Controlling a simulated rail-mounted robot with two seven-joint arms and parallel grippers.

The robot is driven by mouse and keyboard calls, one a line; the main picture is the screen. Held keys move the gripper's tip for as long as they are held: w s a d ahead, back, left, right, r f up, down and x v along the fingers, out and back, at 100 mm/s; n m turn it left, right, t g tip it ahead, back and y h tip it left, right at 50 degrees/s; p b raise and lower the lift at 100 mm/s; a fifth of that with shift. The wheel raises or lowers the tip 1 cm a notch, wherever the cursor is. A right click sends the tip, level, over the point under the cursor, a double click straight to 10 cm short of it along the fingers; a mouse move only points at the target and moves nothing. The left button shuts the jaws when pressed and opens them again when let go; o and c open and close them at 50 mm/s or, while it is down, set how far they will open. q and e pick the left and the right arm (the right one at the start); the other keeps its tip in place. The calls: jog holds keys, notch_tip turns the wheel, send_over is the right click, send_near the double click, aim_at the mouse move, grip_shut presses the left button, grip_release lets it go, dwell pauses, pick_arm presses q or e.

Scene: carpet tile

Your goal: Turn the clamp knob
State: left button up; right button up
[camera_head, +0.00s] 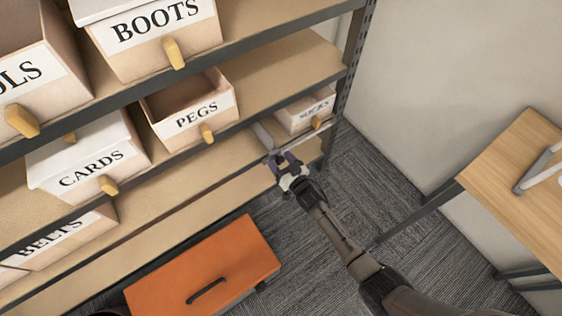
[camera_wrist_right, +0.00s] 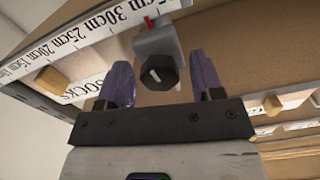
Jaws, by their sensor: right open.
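The clamp knob (camera_wrist_right: 160,70) is black and faceted with a white line on its face. It sits on the front of a grey clamp (camera_wrist_right: 157,40), which is on a white scale rail (camera_wrist_right: 90,40) with centimetre marks. My right gripper (camera_wrist_right: 161,78) is open, its two purple fingers on either side of the knob with a visible gap each side. In the head view my right gripper (camera_head: 284,160) is at the shelf's front edge, below the SOCKS box. I cannot make out the knob there. My left gripper is not in view.
The shelf holds boxes labelled SOCKS (camera_head: 303,113), PEGS (camera_head: 196,115), CARDS (camera_head: 90,168) and BOOTS (camera_head: 155,28). An orange chest (camera_head: 210,265) stands on the carpet in front. A wooden table (camera_head: 520,180) is at right. Carpet lies clear between them.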

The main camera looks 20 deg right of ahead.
jog(key=shift+c, duration=1.4)
jog(key=c, duration=0.6)
jog(key=shift+c, duration=0.2)
